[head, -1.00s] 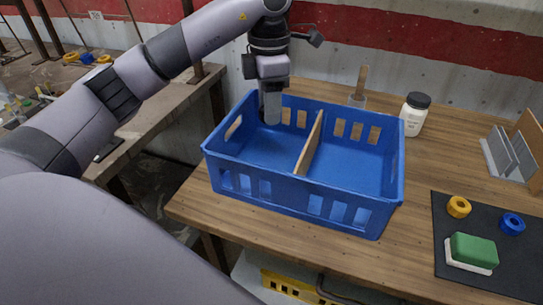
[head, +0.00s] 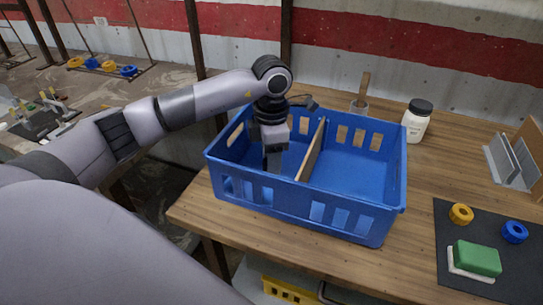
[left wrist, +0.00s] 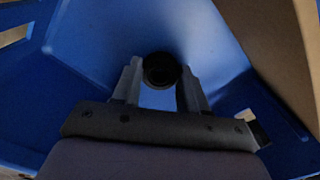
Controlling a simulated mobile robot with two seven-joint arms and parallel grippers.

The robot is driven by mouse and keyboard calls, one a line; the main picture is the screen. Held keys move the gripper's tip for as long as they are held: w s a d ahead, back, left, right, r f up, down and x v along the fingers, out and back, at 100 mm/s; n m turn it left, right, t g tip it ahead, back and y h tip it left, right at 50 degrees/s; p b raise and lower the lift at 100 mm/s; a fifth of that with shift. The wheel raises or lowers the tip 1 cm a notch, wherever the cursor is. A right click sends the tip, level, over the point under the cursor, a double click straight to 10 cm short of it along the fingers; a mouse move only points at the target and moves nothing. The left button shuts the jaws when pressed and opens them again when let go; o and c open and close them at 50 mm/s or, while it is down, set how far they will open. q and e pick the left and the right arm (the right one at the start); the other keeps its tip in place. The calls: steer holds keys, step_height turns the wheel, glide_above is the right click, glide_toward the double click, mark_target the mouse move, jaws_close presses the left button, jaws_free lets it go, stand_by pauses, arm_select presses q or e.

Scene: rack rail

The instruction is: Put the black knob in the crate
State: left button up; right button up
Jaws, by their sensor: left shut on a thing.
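The blue crate (head: 330,222) stands on the wooden table, split by a wooden divider (head: 311,152). My left gripper (head: 271,165) reaches down into the crate's left compartment. In the left wrist view the black knob (left wrist: 161,69) is between the fingertips of my left gripper (left wrist: 160,85), with the blue crate floor behind it. The gripper is shut on the knob. Whether the knob touches the crate floor I cannot tell. In the head view the knob is hidden. My right gripper is not in view.
A dark mat (head: 450,228) at right holds a yellow ring, a blue ring and a green-and-white block. A grey rack (head: 512,160) stands beyond it.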

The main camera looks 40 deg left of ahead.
arm_select(q)
steer(key=shift+f, duration=0.25)
steer(key=o, duration=1.1)
steer(key=shift+r, duration=0.1)
steer(key=shift+o, duration=0.2)
steer(key=shift+r, duration=0.1)
step_height(320, 180, up, 12)
steer(key=shift+s, duration=0.1)
